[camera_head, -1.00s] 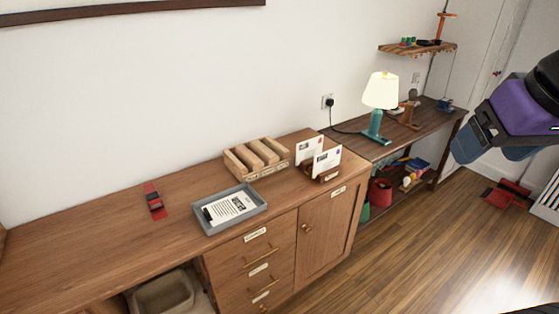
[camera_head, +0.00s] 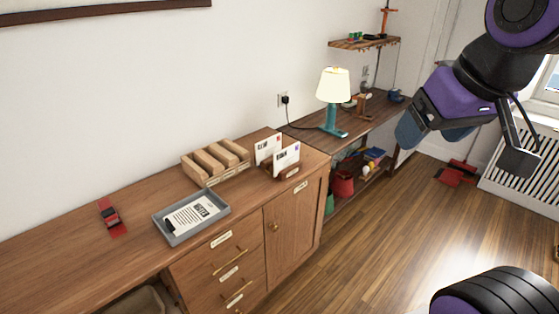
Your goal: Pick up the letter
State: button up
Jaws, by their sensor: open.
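Two white letters stand upright in a small wooden holder (camera_head: 291,173) on the right part of the wooden cabinet top. The front letter (camera_head: 286,160) has dark print and a small stamp. The rear letter (camera_head: 265,149) is partly hidden by the front one. My gripper (camera_head: 466,146) is in the upper right, in the air over the floor, well to the right of the letters. Its fingers are spread apart with nothing seen between them.
A grey tray (camera_head: 164,233) with a printed sheet lies left of the letters, near a wooden slotted rack (camera_head: 216,161). A lit teal lamp (camera_head: 334,100) stands on the side table behind. A red-and-black item (camera_head: 112,218) lies at left. The floor (camera_head: 370,240) before the cabinet is clear.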

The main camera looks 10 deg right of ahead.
aim_at(288, 156)
jog(key=i+l+u, duration=0.2)
jog(key=i+l, duration=0.3)
jog(key=i+l+u, duration=0.2)
jog(key=i+l, duration=0.25)
jog(key=l, duration=0.2)
